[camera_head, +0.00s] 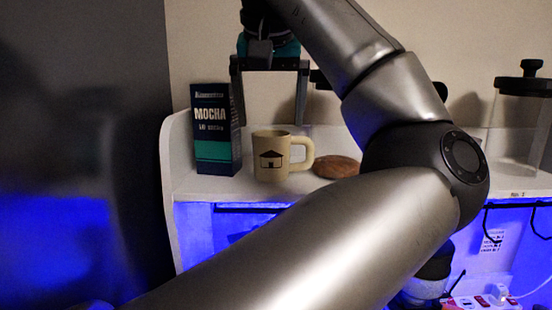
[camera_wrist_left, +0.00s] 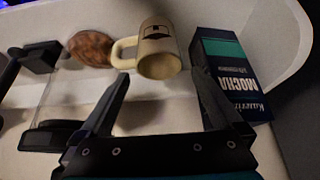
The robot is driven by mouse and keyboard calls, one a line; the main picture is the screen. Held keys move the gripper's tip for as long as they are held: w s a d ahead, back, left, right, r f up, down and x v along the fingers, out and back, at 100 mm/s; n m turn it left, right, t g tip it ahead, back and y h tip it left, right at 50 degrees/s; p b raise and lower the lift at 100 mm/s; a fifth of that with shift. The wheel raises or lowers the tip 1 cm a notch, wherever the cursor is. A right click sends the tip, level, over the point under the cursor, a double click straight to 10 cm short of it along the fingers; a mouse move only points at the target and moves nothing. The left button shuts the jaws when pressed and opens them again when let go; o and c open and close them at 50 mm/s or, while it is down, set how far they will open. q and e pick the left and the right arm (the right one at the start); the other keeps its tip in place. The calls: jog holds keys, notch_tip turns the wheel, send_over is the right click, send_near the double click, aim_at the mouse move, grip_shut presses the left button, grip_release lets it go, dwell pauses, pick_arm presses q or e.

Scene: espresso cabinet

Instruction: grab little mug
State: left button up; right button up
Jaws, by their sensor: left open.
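The little mug (camera_head: 270,157) is cream with a small house picture. It stands upright on the white shelf, its handle to the right. My left gripper (camera_head: 270,121) is open and empty above the mug, fingers pointing down, one towards each side. In the left wrist view, the mug (camera_wrist_left: 159,58) lies just beyond the gap between the open fingertips (camera_wrist_left: 160,76), and I see no contact. My right gripper is not in view.
A dark blue and teal mocha box (camera_head: 213,130) stands close left of the mug. A brown round item (camera_head: 337,167) lies right of the handle. A clear jar with a black lid (camera_head: 521,125) stands at far right. The shelf has a raised left side wall (camera_head: 172,160).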

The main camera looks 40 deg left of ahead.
aim_at(271, 148)
pick_arm(q)
jog(key=x, duration=0.8)
jog(key=shift+f+p, duration=0.15)
jog(key=shift+p, duration=0.25)
jog(key=c, duration=1.3)
jog(key=shift+c, duration=0.5)
